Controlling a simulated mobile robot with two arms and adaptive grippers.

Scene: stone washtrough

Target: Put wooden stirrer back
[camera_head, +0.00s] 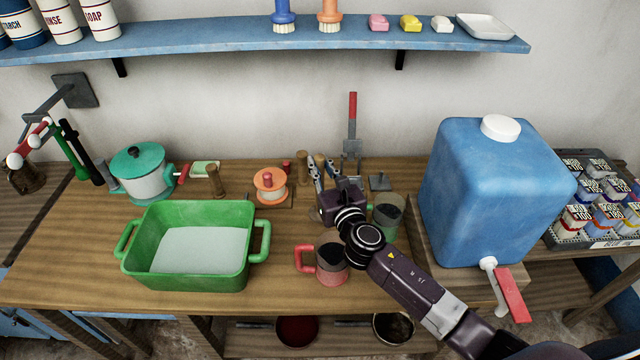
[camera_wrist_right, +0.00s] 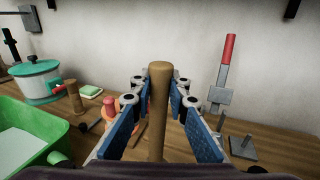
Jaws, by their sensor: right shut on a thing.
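The wooden stirrer is a plain brown rod with a rounded top. In the right wrist view the stirrer (camera_wrist_right: 159,100) stands roughly upright between the two blue finger pads. My right gripper (camera_head: 322,172) is shut on it over the back middle of the table. In the head view only a small brown part of the rod shows between the fingers. Its lower end is hidden, so I cannot tell whether it touches anything. My left gripper is not in view.
A green basin (camera_head: 187,284) with pale liquid stands left on the wooden table. A red-handled mug (camera_head: 333,262) and a grey-green mug (camera_head: 388,215) are close to my right arm. A lidded pot (camera_head: 145,180), an orange-topped container (camera_head: 270,187) and a large blue tank (camera_head: 490,195) stand around.

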